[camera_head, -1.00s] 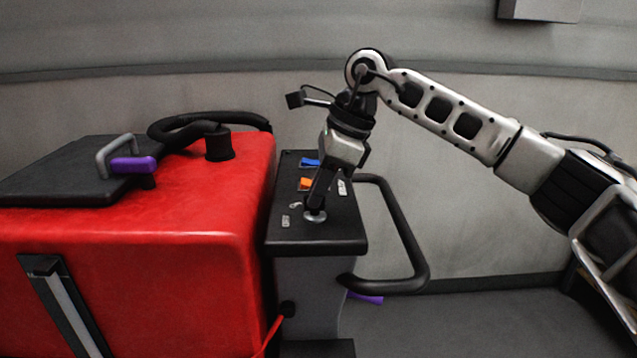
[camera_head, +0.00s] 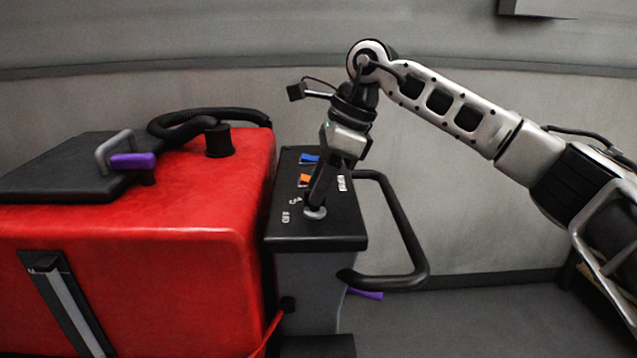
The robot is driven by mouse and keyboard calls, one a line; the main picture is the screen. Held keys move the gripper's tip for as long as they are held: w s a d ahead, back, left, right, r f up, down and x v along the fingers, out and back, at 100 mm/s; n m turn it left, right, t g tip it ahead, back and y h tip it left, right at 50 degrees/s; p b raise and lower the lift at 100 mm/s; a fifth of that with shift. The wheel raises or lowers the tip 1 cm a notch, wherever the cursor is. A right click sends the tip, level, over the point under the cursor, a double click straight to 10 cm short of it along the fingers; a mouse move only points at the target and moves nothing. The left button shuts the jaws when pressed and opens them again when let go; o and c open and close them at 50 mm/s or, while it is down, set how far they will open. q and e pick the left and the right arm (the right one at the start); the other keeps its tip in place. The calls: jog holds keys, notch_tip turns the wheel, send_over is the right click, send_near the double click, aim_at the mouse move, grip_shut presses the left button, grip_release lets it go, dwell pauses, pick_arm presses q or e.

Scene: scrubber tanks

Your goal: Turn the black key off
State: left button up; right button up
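The black control panel (camera_head: 332,239) sits at the rear of the red scrubber tank (camera_head: 150,245). A round silver key switch base (camera_head: 314,213) is near the panel's front edge, with a small white OFF label (camera_head: 285,217) to its left. My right gripper (camera_head: 316,203) points down onto this switch, its fingers right at it. The black key is hidden by the fingers, so I cannot tell its angle or whether the fingers grip it. My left gripper does not show.
A blue switch (camera_head: 309,159) and an orange switch (camera_head: 304,180) lie farther back on the panel. A black looped handle (camera_head: 405,235) stands out on the right. A black hose (camera_head: 190,125) and a purple-gripped lever (camera_head: 133,161) are on the tank.

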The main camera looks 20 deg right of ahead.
jog(key=v, duration=1.5)
jog(key=shift+d+r, duration=0.15)
jog(key=shift+r, duration=0.1)
jog(key=shift+f, duration=0.1)
